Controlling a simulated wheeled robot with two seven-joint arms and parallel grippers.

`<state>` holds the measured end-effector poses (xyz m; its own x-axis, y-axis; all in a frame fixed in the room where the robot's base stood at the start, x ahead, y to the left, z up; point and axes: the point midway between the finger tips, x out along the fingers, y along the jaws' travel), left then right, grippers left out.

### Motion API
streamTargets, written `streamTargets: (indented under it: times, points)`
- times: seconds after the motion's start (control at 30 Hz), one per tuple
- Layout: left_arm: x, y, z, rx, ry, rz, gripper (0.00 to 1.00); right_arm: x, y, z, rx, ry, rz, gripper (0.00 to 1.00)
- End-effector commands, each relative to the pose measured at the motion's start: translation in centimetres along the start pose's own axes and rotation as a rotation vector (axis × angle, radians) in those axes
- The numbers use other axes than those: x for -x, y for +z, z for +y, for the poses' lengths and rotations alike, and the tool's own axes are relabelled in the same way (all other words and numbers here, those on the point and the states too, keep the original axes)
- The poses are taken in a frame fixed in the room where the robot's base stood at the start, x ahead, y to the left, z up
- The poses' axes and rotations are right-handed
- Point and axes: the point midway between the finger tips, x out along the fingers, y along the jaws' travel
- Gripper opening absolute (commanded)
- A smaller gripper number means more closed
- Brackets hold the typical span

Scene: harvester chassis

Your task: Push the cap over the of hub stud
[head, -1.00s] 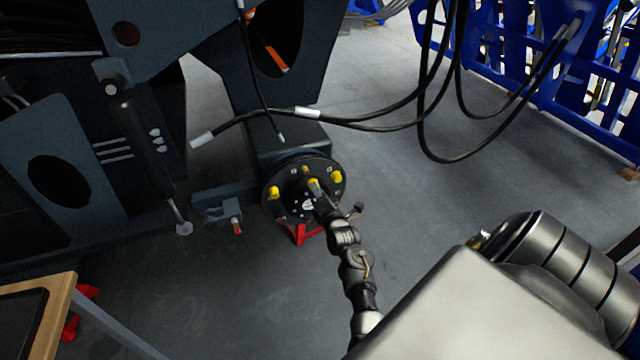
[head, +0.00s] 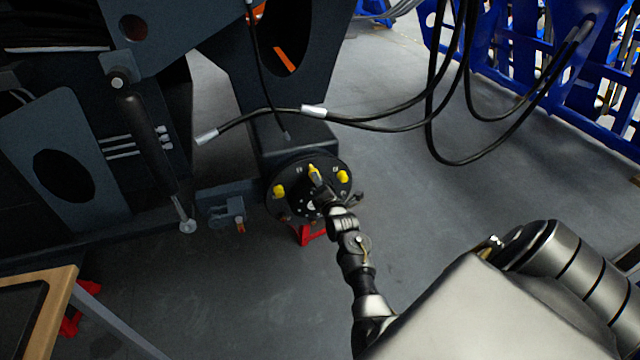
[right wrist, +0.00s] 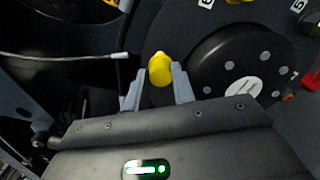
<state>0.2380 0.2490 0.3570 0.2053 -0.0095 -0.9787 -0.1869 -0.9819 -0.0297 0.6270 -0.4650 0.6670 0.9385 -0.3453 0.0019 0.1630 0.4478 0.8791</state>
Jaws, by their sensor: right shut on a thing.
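The round black hub (head: 288,207) is on the end of the dark axle beam. Yellow caps show on its face, one at the left (head: 278,191) and one at the right (head: 343,176). My right gripper (head: 317,181) reaches the upper part of the hub face and is shut on a yellow cap (head: 313,170). In the right wrist view the held cap (right wrist: 160,69) stands between the two grey fingers (right wrist: 158,90), beside the raised hub centre (right wrist: 240,62). The stud under the held cap is hidden. My left gripper is not in view.
Black hoses (head: 395,126) with pale ends hang above and right of the hub. A red stand (head: 312,232) is below it. A wooden-edged table (head: 62,290) is at the lower left. Blue racks (head: 560,70) stand at the back right. The floor right of the hub is clear.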

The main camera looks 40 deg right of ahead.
Motion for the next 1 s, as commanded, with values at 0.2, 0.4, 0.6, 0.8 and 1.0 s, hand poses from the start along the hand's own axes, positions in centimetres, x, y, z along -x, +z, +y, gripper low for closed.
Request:
streamTargets:
  times: [0.2,0.4,0.6,0.8,1.0]
  points:
    - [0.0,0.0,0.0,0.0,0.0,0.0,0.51,0.0,0.0,0.0,0.0,0.0,0.0,0.13]
    - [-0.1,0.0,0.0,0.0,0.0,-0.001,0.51,0.0,0.0,0.0,0.0,0.0,0.0,0.13]
    - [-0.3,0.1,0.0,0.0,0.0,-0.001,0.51,-0.5,0.0,0.0,0.0,0.001,0.0,0.13]
    - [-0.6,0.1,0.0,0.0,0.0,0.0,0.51,-1.0,-0.1,-0.1,0.0,0.0,0.001,0.13]
    - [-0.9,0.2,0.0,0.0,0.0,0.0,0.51,-1.6,0.0,-0.1,0.001,0.0,0.0,0.13]
